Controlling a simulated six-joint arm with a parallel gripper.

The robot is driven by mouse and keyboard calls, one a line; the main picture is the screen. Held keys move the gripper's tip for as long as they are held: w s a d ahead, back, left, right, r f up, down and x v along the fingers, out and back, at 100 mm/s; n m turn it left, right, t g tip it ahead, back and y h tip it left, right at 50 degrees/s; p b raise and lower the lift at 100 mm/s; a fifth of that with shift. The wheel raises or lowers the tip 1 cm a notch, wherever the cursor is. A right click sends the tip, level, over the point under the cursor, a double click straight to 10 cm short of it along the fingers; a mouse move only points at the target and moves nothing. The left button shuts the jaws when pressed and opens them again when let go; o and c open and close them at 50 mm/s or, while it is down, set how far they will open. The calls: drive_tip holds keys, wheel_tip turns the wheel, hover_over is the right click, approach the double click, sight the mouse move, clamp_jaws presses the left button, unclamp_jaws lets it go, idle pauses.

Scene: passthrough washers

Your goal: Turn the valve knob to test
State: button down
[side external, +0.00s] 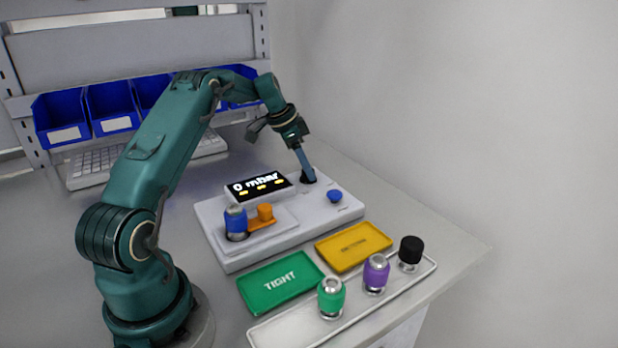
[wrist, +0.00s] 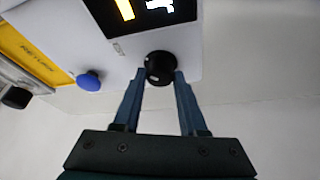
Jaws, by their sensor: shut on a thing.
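The valve knob (wrist: 160,68) is a black round knob on the face of the white test unit (side external: 325,219). In the wrist view my gripper (wrist: 161,80) has its two blue fingers on either side of the knob, shut on it. In the side view my gripper (side external: 306,172) reaches down to the back right of the unit, and the fingers largely hide the knob. The unit's display (side external: 258,186) reads 0 mbar. The knob's setting cannot be read.
A blue button (side external: 335,196) sits beside the knob. A blue capped part (side external: 236,220) and an orange piece (side external: 265,212) are on the unit's front left. Green (side external: 280,282) and yellow (side external: 353,246) trays lie in front. A white tray (side external: 270,335) holds green, purple and black-topped parts.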

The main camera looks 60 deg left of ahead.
sight(299, 181)
drive_tip(key=shift+c, duration=2.2)
unclamp_jaws()
drive_tip(key=shift+v, duration=2.6)
